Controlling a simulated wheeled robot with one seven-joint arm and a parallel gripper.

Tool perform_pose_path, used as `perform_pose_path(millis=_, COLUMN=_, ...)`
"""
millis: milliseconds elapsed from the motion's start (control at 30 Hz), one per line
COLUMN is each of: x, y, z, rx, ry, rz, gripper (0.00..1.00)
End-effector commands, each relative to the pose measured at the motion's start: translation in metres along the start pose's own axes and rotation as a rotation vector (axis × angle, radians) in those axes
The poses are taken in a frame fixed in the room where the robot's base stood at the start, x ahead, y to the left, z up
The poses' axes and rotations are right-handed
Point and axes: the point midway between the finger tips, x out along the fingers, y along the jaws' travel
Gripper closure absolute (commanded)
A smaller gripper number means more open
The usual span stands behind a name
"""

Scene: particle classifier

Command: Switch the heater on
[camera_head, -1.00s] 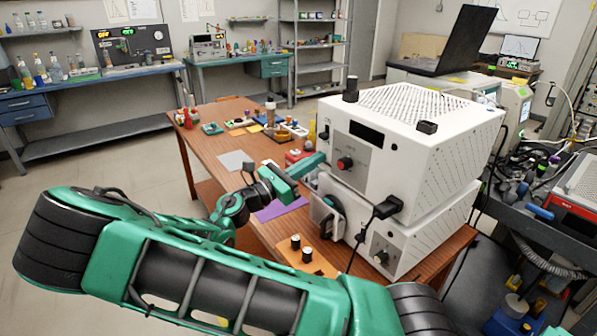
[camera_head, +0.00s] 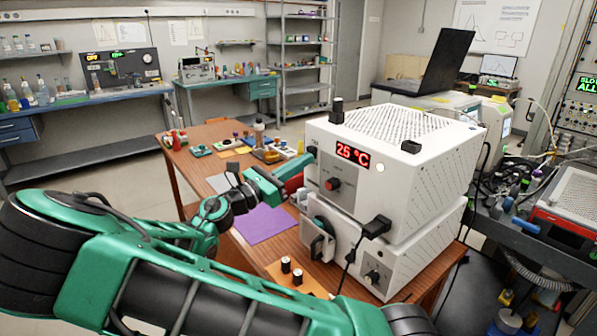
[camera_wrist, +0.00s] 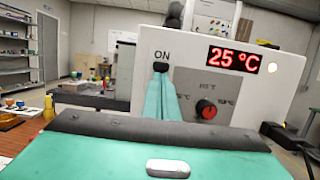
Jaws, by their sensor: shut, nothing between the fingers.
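The heater is the upper white box (camera_head: 400,150) on the wooden table. Its red display (camera_head: 352,154) is lit, and in the wrist view the display (camera_wrist: 234,59) reads 25 °C. A round pale light (camera_wrist: 265,43) shows to its right. A red knob (camera_wrist: 206,109) sits below the display. The word ON stands on the panel above my gripper's fingertips (camera_wrist: 161,69). My gripper (camera_head: 309,154) is shut and empty, its tips at the panel's left side. The switch itself is hidden behind the tips, and I cannot tell whether they touch it.
A second white unit (camera_head: 408,238) stands under the heater, with a black plug and cable (camera_head: 376,227) at its front. A purple sheet (camera_head: 264,223) lies on the table. Small lab items crowd the table's far end.

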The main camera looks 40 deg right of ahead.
Motion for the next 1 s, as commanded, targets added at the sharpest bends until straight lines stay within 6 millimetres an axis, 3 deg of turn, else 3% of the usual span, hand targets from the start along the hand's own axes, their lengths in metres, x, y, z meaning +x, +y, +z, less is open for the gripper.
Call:
perform_pose_path(millis=433, x=0.001, y=0.000, z=-0.001, rx=0.001, ry=-0.006, rz=-0.001, gripper=1.00)
perform_pose_path(millis=700, x=-0.004, y=-0.001, z=-0.042, rx=-0.009, ry=-0.003, rz=-0.008, gripper=1.00)
perform_pose_path(millis=1000, x=-0.063, y=0.000, z=-0.041, rx=-0.004, ry=0.000, rz=-0.005, gripper=1.00)
